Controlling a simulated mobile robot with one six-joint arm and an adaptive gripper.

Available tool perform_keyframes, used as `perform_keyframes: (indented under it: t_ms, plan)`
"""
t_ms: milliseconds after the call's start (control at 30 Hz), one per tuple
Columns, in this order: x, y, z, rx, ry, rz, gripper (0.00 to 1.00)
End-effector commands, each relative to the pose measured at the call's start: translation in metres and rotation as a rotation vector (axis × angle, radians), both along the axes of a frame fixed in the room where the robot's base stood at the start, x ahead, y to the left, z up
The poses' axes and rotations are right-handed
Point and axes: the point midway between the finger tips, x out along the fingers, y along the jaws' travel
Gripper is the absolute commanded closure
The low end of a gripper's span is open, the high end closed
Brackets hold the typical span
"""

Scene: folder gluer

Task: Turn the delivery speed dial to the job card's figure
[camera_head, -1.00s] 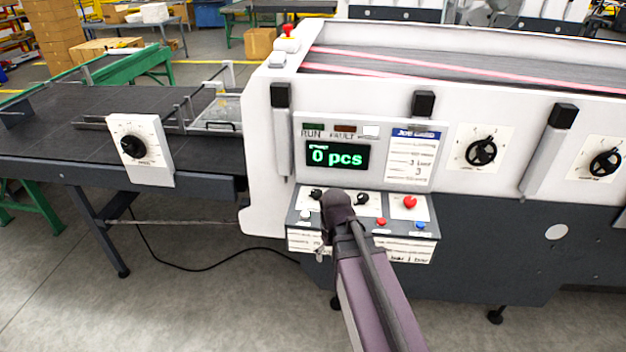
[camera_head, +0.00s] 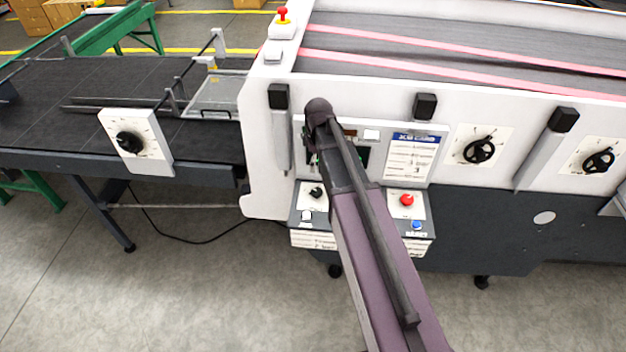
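A white plate with a black dial (camera_head: 129,142) stands at the front edge of the dark delivery table at left. Tick marks ring the dial, but its label and setting are too small to read. The job card (camera_head: 410,158), white with a blue header, is on the machine's front panel; its figures are not clearly legible. My arm rises from the bottom right, and its dark end joint (camera_head: 318,108) is in front of the display panel. My gripper cannot be made out; the arm seems to hide it. Nothing of mine visibly touches the dial.
A sloped control box carries a small black knob (camera_head: 316,193), a red button (camera_head: 407,200) and a blue button (camera_head: 417,225). Two black handwheels (camera_head: 479,150) (camera_head: 599,160) are at right. A red emergency button (camera_head: 283,14) tops the housing. Floor is clear in front of the table.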

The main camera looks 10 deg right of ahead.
Motion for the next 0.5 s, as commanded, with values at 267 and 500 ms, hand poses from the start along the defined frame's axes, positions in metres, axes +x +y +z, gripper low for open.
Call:
perform_keyframes:
  t_ms: [267,500]
  plan:
    - [0.0012,0.0025,0.0010,0.000,0.000,0.013,0.07]
    - [0.0012,0.0048,-0.0006,0.000,0.000,0.015,0.07]
